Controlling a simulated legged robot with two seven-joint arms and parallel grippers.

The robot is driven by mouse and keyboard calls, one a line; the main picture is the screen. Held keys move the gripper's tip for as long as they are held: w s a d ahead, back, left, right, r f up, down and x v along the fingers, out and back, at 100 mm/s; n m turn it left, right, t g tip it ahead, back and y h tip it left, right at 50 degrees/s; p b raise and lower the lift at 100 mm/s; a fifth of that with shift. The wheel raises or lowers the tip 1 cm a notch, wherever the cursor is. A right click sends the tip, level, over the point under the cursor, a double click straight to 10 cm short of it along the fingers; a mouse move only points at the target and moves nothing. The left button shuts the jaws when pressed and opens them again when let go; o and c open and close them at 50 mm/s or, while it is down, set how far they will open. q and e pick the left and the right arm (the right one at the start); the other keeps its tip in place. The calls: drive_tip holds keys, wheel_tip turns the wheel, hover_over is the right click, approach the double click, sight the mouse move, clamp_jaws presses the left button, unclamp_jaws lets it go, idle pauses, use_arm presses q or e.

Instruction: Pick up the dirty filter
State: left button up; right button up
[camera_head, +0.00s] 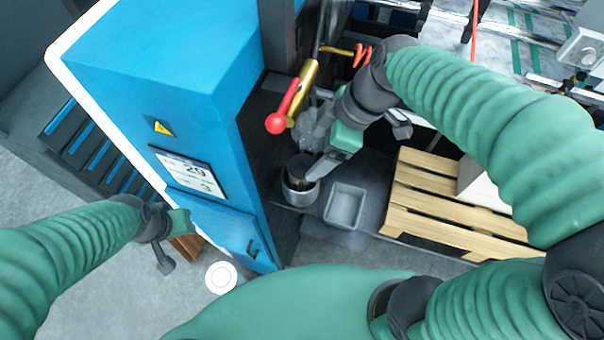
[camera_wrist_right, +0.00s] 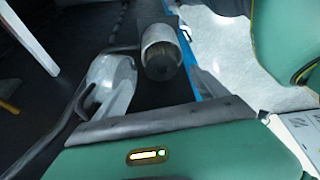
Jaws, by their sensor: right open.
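A round metal cup (camera_head: 300,192) stands beside the blue cabinet, with a dark round thing inside that may be the dirty filter; its surface is too small and shaded to be sure. My right gripper (camera_head: 318,168) is open, pointing down at the cup's right rim and partly covering it. I cannot tell whether it touches. In the right wrist view a metal cylinder with a dark end (camera_wrist_right: 160,55) lies beyond the gripper, with a pale grey part (camera_wrist_right: 110,82) to its left. My left gripper (camera_head: 170,245) hangs before the cabinet, away from the cup; its jaws are unclear.
The blue cabinet (camera_head: 165,75) fills the left. A red-knobbed lever (camera_head: 283,108) rises close above the cup. A grey bin (camera_head: 343,206) stands just right of the cup, and a wooden pallet (camera_head: 430,215) is farther right. A white round object (camera_head: 221,277) is near the floor.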

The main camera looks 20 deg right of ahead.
sight(305, 166)
drive_tip(key=p+x, duration=0.2)
drive_tip(key=x, duration=0.3)
drive_tip(key=shift+s+f, duration=0.1)
drive_tip(key=shift+f, duration=0.25)
drive_tip(key=shift+a, duration=0.1)
clamp_jaws()
